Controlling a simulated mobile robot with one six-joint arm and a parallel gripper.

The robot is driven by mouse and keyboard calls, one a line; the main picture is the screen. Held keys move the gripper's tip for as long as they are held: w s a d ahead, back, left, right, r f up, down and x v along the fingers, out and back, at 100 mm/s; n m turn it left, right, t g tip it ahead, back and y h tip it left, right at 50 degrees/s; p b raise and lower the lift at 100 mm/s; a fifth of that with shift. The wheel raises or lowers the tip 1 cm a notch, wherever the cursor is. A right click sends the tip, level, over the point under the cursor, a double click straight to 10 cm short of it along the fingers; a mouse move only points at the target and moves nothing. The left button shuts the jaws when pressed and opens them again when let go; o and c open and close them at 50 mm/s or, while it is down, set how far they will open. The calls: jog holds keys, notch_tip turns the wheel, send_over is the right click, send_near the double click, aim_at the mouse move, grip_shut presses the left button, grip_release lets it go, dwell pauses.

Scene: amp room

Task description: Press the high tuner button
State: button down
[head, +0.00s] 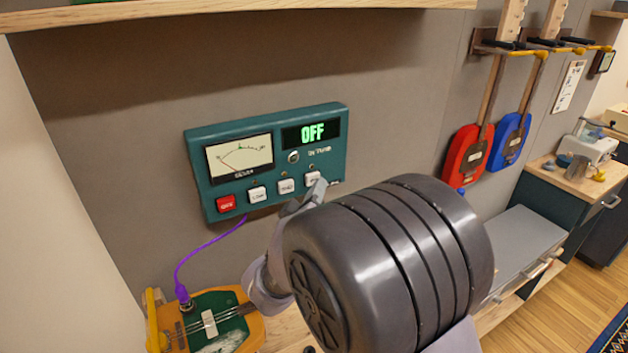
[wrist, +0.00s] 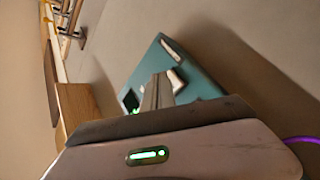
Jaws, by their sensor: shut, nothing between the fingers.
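The teal tuner box (head: 268,158) is on the grey wall, with a needle meter (head: 239,158) and a display reading "OFF" in green. A red button (head: 226,204) and three white buttons run along its lower front. The rightmost white button (head: 312,178), in the high position, is partly covered by my gripper (head: 319,188); its label is too small to read. My gripper is shut and empty, its tips at this button; I cannot tell whether they touch. In the wrist view the shut fingers (wrist: 157,91) point at the tuner box (wrist: 202,84), beside a white button (wrist: 177,78).
A purple cable (head: 193,250) runs from the tuner down to a yellow-and-green guitar (head: 222,318) below. A wooden shelf (head: 240,8) juts out above. Red (head: 466,154) and blue (head: 509,142) guitars hang to the right, over a grey-topped cabinet (head: 512,245).

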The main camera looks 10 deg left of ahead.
jog(key=shift+w+a, duration=0.2)
jog(key=shift+w, duration=0.15)
dwell(0.5)
jog(key=shift+s, duration=0.1)
jog(key=shift+s+d+b, duration=0.45)
jog(key=shift+s, duration=0.15)
jog(key=shift+s, duration=0.1)
jog(key=s+d+b, duration=0.1)
jog(key=s, duration=0.1)
jog(key=s+d+b, duration=0.1)
jog(key=s, duration=0.1)
jog(key=shift+d, duration=0.4)
dwell(0.4)
